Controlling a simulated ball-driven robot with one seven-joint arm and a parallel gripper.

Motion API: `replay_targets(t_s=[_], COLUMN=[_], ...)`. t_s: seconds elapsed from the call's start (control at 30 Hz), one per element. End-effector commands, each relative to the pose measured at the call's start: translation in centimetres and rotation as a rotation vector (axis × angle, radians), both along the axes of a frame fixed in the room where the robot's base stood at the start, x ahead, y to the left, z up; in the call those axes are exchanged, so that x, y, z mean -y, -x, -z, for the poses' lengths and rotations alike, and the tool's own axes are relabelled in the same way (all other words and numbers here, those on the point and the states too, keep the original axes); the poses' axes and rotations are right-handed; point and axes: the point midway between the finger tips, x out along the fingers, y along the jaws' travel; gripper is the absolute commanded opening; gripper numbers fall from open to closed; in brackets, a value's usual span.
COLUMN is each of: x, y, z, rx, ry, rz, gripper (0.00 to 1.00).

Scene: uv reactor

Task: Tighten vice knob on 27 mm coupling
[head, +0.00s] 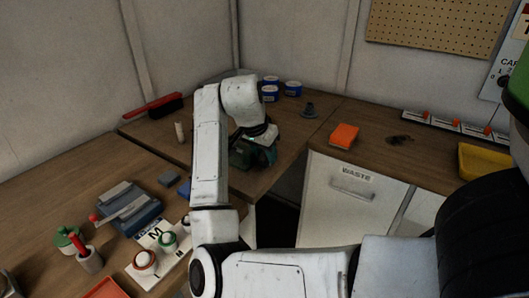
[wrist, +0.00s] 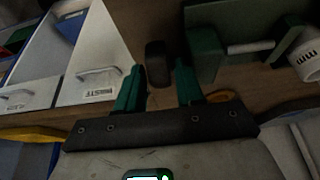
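In the wrist view, my gripper (wrist: 159,70) has two green fingers standing apart. A dark rounded knob (wrist: 157,62) lies between their tips, with a gap on each side. The green vice (wrist: 206,52) is to its right, with a pale rod (wrist: 250,47) running across it. A white, round, slotted part (wrist: 307,58), perhaps the 27 mm coupling, shows at the right edge, partly cut off. In the head view, green parts (head: 252,150) show at the bench corner beneath my wrist. My arm hides the knob, and I cannot separate vice from fingers there.
A drawer front labelled WASTE (head: 352,192) is right of the corner gap. Blue-and-white tubs (head: 270,93) stand behind the vice area. A red-handled brush (head: 153,106) lies at the back left.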

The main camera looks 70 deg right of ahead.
Motion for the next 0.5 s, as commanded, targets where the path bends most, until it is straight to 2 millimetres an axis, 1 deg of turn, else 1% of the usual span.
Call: replay_targets(t_s=[0.03,0.37,0.5], x=[0.00,0.00,0.02], y=[0.00,-0.02,-0.02], z=[-0.01,-0.05,-0.12], rx=[0.000,0.001,0.002], ry=[0.000,0.000,-0.004], rz=[0.000,0.000,0.000], gripper=[0.32,0.01,0.01])
